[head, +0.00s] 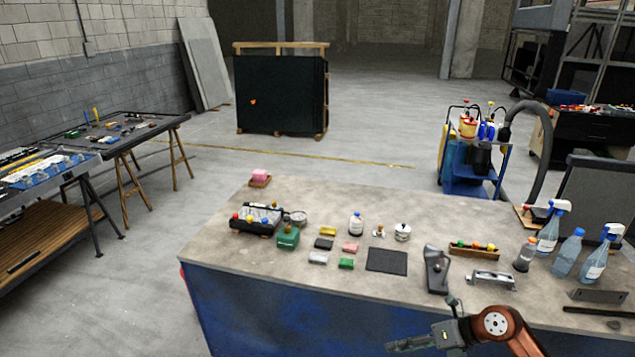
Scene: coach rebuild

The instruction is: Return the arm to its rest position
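My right arm comes in at the bottom right with an orange-red wrist joint. My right gripper (394,346) is dark grey and points left, low in the picture at the front edge of the workbench (330,245). I see it from the side, so its finger gap is not clear, and I make out nothing held in it. My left arm and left gripper are not in view.
A metal tool (436,270) stands on the bench behind my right gripper. A dark mat (387,261), several small coloured blocks and a black caddy (256,219) lie to the left. Spray bottles (548,232) stand at the right. The bench's front left is clear.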

